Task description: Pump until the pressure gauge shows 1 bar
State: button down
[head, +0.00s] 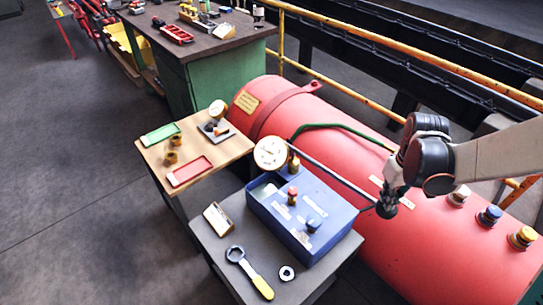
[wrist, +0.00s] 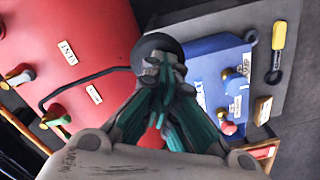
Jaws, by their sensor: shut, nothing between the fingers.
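The blue pump box (head: 300,218) stands on a small grey table, with a red and a blue knob on top. A white round pressure gauge (head: 270,153) stands at its back corner; its needle is too small to read. A long dark lever (head: 335,178) slopes from beside the gauge towards my gripper (head: 386,207). In the wrist view my gripper (wrist: 168,75) has its fingers together and empty, in front of a round black knob (wrist: 158,44). I cannot tell whether they touch. The blue box (wrist: 212,75) lies to the right there.
A red tank (head: 440,235) with several coloured valve caps lies behind and right of the pump. A wrench (head: 250,273), a ring (head: 286,273) and a small sign (head: 218,219) lie on the grey table (head: 222,249). A wooden table (head: 212,160) with trays stands left.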

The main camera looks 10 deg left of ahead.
jog(key=shift+a+f+b, duration=0.1)
jog(key=shift+f+b, duration=1.4)
jog(key=shift+f, duration=0.5)
notch_tip(320, 180, up, 11)
jog(key=p, duration=0.8)
jog(key=shift+w, duration=0.1)
jog(key=shift+r, duration=0.15)
notch_tip(320, 180, up, 5)
jog(key=p, duration=0.3)
jog(key=shift+p, duration=0.3)
jog(key=s+r+m+t+b, duration=0.2)
jog(key=s+r+m+t, duration=0.2)
jog(key=s+r+t, duration=0.3)
jog(key=shift+s+r+m, duration=0.4)
jog(key=shift+s+r, duration=2.25)
jog(key=shift+s, duration=1.4)
